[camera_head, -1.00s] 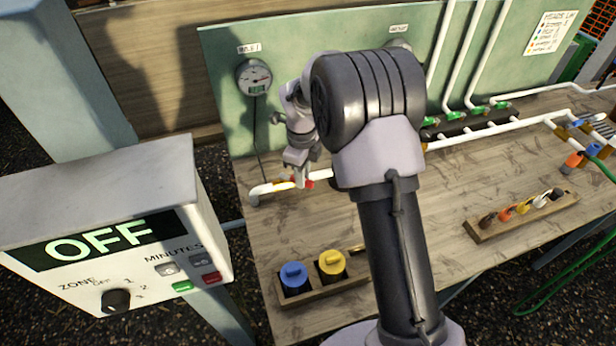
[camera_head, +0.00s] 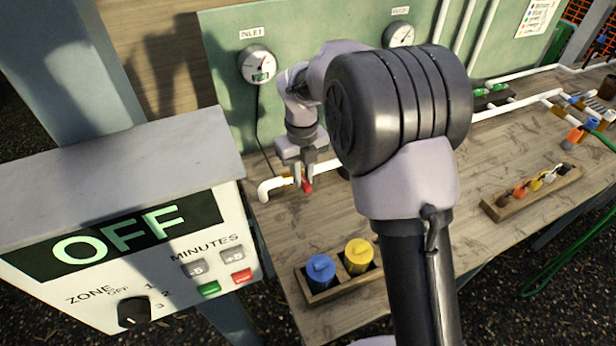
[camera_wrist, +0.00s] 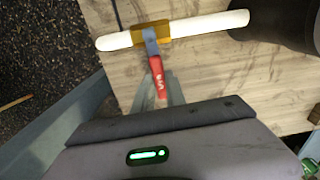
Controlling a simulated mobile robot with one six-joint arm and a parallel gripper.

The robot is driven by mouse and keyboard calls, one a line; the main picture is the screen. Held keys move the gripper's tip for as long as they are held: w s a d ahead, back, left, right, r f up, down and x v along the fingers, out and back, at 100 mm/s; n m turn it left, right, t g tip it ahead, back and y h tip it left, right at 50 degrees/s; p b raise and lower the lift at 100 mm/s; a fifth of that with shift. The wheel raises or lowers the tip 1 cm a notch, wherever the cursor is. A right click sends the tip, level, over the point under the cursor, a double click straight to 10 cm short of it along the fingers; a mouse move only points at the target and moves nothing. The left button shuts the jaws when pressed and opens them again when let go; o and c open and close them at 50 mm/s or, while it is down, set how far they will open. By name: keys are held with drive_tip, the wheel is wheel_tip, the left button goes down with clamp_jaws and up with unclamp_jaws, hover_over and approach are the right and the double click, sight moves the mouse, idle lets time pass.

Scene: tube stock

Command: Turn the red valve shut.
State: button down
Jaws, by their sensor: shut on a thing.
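The red valve handle (camera_wrist: 157,80) is a lever on a brass valve body (camera_wrist: 150,33) on a white pipe (camera_wrist: 210,23). In the wrist view the lever points toward me, roughly across the pipe. My gripper (camera_head: 304,178) points down at the left part of the bench in the head view. Its fingers are shut on the red handle (camera_head: 307,186), which shows between and just beside them. In the wrist view the gripper (camera_wrist: 164,92) meets the lever's near end, and its fingers are partly hidden.
A box reading OFF (camera_head: 120,235) stands at the front left. A wooden holder with a blue cap (camera_head: 320,270) and a yellow cap (camera_head: 358,255) sits on the bench. An inlet gauge (camera_head: 257,65) hangs on the green panel behind. My arm hides the bench's middle.

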drive_tip(key=shift+a+m, duration=0.2)
drive_tip(key=shift+m, duration=0.2)
drive_tip(key=c, duration=1.4)
unclamp_jaws()
drive_tip(key=shift+o, duration=0.2)
wheel_tip(320, 180, up, 18)
drive_tip(key=p, duration=0.6)
drive_tip(key=shift+f, duration=0.25)
